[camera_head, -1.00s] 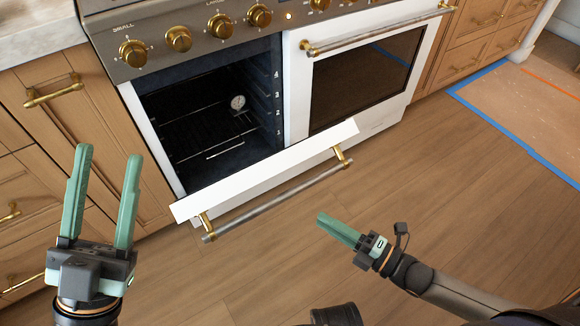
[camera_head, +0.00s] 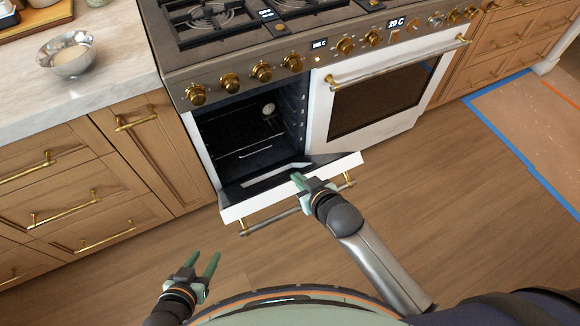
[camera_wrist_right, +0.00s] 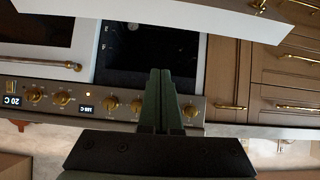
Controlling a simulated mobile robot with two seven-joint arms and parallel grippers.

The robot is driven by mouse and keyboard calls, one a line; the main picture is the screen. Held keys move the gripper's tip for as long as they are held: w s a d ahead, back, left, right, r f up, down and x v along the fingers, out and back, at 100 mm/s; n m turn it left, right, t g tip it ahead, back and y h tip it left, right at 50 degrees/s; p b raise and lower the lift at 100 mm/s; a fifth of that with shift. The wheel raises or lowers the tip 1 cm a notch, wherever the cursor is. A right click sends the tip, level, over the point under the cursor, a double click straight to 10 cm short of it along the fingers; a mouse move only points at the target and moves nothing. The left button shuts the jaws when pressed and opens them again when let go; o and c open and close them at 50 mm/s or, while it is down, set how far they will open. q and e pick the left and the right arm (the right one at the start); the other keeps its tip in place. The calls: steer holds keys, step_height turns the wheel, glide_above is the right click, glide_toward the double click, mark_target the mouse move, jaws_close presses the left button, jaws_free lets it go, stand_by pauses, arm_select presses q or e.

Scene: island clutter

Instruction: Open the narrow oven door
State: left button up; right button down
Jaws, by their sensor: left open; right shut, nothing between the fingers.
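The narrow oven door (camera_head: 240,210) is tilted down and out from the left oven cavity (camera_head: 240,135), partly open. Its inner face shows in the head view, and its bar handle (camera_head: 270,222) is on the outer side. My right gripper (camera_head: 297,178) is shut and empty, above the door's inner side near its upper edge; touching or apart is unclear. In the right wrist view, its closed fingers (camera_wrist_right: 161,75) overlap the dark cavity, with the white door edge (camera_wrist_right: 210,22) at the top. My left gripper (camera_head: 203,258) is open and empty over the floor, left of the door.
The wide oven door (camera_head: 385,95) is shut, with its own handle (camera_head: 400,62). Brass knobs (camera_head: 261,73) line the panel above. Wooden cabinets (camera_head: 90,190) flank the stove. A metal bowl (camera_head: 66,55) stands on the left counter.

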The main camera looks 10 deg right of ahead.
mark_target(290, 184)
steer(key=b+x, duration=0.3)
steer(key=x, duration=0.7)
steer(key=s, duration=0.1)
steer(key=s+d+f, duration=0.1)
steer(key=shift+s+f, duration=0.3)
steer(key=shift+f, duration=0.05)
steer(key=shift+s+f, duration=0.25)
